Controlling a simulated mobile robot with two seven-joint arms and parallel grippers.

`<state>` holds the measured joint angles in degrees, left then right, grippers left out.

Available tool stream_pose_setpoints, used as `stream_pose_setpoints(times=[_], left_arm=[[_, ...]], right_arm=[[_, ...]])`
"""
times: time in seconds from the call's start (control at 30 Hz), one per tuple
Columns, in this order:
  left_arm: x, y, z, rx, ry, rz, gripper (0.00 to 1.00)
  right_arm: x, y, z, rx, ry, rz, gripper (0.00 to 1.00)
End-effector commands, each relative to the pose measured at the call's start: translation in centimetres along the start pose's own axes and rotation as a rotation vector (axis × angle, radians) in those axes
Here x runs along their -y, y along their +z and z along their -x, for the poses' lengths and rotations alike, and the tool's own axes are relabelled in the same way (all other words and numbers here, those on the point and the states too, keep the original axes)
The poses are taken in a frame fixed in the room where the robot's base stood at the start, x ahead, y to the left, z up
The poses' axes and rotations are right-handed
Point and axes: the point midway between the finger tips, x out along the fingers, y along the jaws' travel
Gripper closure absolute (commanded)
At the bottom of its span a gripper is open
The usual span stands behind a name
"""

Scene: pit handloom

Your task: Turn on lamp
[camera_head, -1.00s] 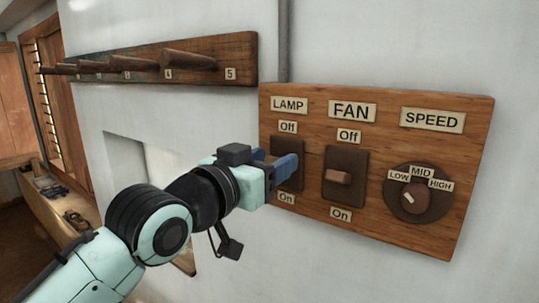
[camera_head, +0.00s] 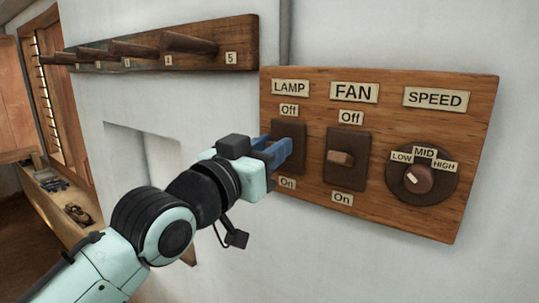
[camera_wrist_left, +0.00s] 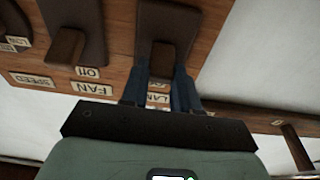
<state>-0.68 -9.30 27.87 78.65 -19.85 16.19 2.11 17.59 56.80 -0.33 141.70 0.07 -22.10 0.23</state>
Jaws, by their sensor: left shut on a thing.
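The lamp switch (camera_head: 297,131) is a dark plate under the LAMP label (camera_head: 290,87), with Off above it and On below. My left gripper (camera_head: 284,148) is at this plate, its blue fingers covering the lever in the head view. In the left wrist view, which is upside down, the brown lamp lever (camera_wrist_left: 162,56) sits between the two fingers of my left gripper (camera_wrist_left: 160,82). The gripper is shut on this lever. The lever's exact tilt is hard to tell. The lamp itself and my right gripper are not in view.
The wooden board (camera_head: 395,215) also holds the fan switch (camera_head: 342,158) close to the right of my gripper, and the speed knob (camera_head: 418,180) further right. A peg rail (camera_head: 240,40) with several pegs is above left. A wall recess (camera_head: 135,150) lies behind my arm.

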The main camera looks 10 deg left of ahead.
Motion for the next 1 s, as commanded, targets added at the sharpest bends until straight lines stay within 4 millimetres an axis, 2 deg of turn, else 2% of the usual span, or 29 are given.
stream_pose_setpoints(times=[0.03,0.1,0.4,0.7,1.0], left_arm=[[0.1,1.1,0.2,-0.033,-0.002,0.003,1.00],[0.1,1.4,0.3,-0.087,-0.002,0.003,1.00],[0.2,2.7,0.3,-0.350,-0.004,0.001,1.00],[0.0,3.6,0.1,-0.577,0.000,0.005,1.00],[0.0,3.8,0.0,-0.704,-0.001,0.002,1.00]], right_arm=[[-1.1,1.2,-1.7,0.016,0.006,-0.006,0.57],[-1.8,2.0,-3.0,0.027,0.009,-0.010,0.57],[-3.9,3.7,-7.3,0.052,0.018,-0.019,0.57],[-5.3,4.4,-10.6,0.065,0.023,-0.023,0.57],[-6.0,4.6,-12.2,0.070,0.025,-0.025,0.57]])
